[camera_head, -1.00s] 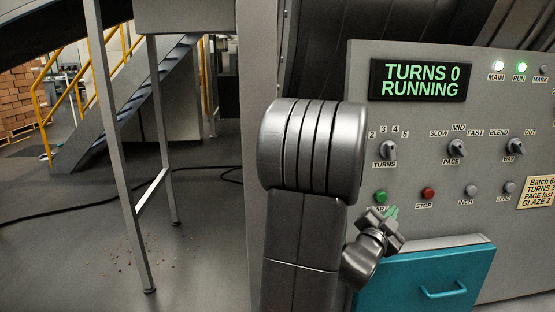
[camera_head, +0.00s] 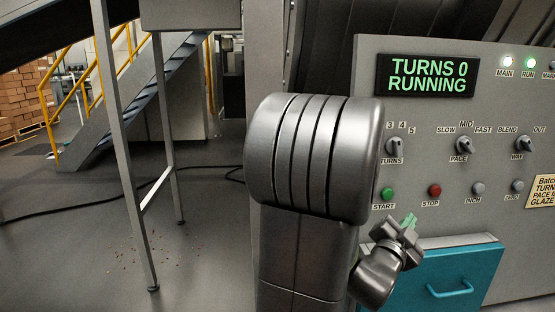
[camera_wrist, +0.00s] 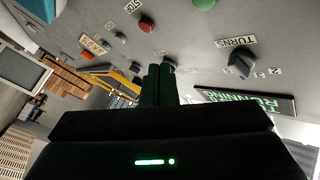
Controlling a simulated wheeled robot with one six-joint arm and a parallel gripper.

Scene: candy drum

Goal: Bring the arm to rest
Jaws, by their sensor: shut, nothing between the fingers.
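My gripper (camera_head: 409,221) is shut and empty in the head view, in front of the panel just below and right of the green START button (camera_head: 388,194). My arm fills the middle of that view and hides the panel's left edge. In the wrist view the shut fingers (camera_wrist: 160,84) point at the grey panel (camera_wrist: 195,50). The green button also shows there (camera_wrist: 204,4), with the red STOP button (camera_wrist: 146,23) and the TURNS knob (camera_wrist: 242,64). The display (camera_head: 428,75) reads TURNS 0 RUNNING. The MAIN lamp (camera_head: 507,61) and green RUN lamp (camera_head: 530,62) are lit.
A teal drawer (camera_head: 450,275) with a handle sits below the panel. The dark drum (camera_head: 330,60) rises behind. A metal stand (camera_head: 130,150) and stairs with yellow rails (camera_head: 110,110) stand at left. The floor between stand and arm is open, with small scattered bits.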

